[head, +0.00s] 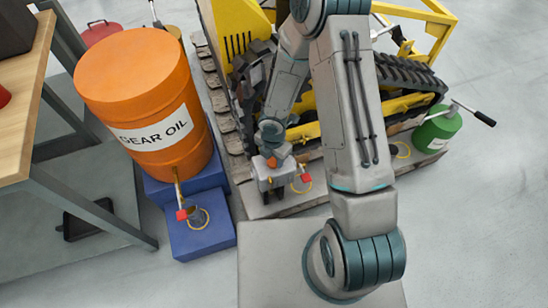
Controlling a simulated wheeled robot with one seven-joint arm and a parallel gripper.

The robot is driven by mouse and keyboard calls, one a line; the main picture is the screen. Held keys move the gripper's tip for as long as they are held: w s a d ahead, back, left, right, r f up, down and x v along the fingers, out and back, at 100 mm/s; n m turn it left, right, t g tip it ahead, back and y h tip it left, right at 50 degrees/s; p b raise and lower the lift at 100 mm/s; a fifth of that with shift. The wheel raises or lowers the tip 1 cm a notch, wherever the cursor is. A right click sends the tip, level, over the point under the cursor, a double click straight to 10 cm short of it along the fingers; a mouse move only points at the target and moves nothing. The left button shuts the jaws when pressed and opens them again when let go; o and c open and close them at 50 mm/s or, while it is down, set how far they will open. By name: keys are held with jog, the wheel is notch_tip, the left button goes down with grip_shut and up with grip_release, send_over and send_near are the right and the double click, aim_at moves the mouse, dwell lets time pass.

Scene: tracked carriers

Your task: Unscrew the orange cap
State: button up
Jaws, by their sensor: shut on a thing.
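I cannot tell whether the cap is still seated.
A large orange gear oil drum (135,85) stands close on the left, on a blue step (200,240). The tracked carrier (310,131) stands behind. A green can (438,130) is at right.

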jog(key=n, duration=0.1)
jog(key=n+p, duration=0.1)
jog(key=n, duration=0.1)
jog(key=shift+d+r+n, duration=0.1)
jog(key=shift+r+n, duration=0.1)
jog(key=shift+n, duration=0.1)
jog(key=shift+w+f+n, duration=0.1)
jog(key=shift+f+n, duration=0.1)
jog(key=shift+n, duration=0.5)
jog(key=o, duration=0.8)
jog(key=shift+o, duration=0.2)
